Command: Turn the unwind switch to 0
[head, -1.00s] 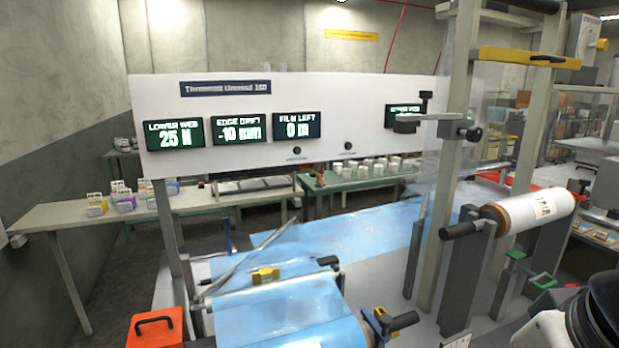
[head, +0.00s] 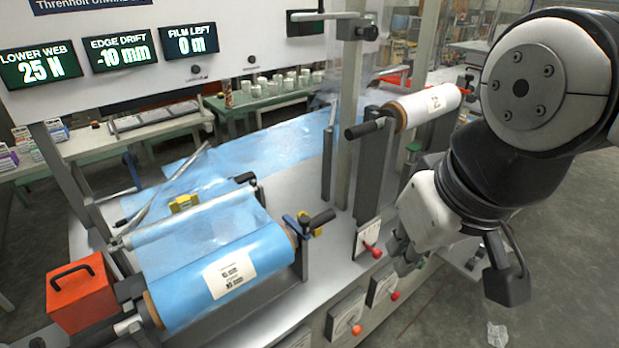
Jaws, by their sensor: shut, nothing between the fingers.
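My gripper (head: 404,264) hangs just right of the red-handled switch, pointing down, shut and empty. Whether it touches anything is unclear.
A blue film roll (head: 222,275) lies across the front left, beside an orange box (head: 80,293). A white roll (head: 430,105) sits on a stand behind my gripper. Screens (head: 124,52) show 25 N, -10 mm and 0 m. Open floor (head: 540,250) lies to the right.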

